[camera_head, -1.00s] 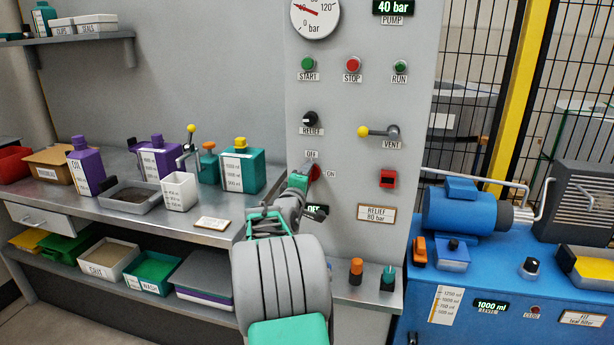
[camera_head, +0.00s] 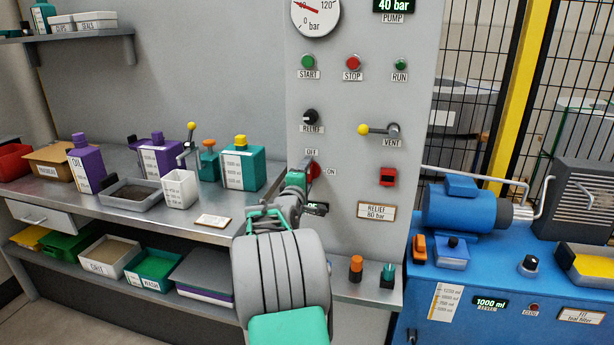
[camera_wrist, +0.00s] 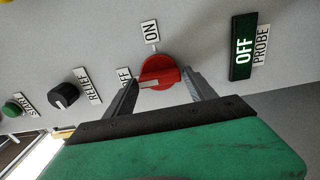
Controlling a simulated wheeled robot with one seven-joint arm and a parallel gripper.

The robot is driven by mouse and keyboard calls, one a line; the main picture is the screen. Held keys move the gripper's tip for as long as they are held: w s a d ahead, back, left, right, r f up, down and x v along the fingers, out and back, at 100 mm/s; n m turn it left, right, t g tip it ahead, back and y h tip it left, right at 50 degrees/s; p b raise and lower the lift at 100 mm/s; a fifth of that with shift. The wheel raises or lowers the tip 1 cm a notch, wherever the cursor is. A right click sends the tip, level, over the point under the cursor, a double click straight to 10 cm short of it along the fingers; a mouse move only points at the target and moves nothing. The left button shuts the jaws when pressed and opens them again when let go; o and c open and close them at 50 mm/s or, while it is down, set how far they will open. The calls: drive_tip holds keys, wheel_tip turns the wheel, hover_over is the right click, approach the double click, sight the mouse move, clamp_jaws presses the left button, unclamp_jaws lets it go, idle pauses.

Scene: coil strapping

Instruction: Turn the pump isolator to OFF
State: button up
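The pump isolator is a red round knob (camera_wrist: 158,72) on the grey panel, with an ON label (camera_wrist: 150,32) and an OFF label (camera_wrist: 123,77) beside it. In the wrist view its pale mark points roughly toward OFF. My gripper (camera_wrist: 160,78) has one finger on each side of the knob, and the fingertips appear to meet its edges. In the head view the knob (camera_head: 315,171) is partly hidden behind my gripper.
A lit display reading OFF (camera_wrist: 243,46), labelled PROBE, is near the knob. The black RELIEF knob (camera_head: 310,117) is above it, the VENT lever (camera_head: 380,131) to the upper right and a red switch (camera_head: 388,177) to the right. A bench (camera_head: 130,222) with containers stands left.

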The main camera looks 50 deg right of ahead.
drive_tip(key=shift+o, duration=1)
drive_tip(key=v, duration=0.7)
drive_tip(key=shift+s+a+b, duration=0.2)
drive_tip(key=shift+a+b, duration=0.15)
drive_tip(key=shift+a, duration=0.05)
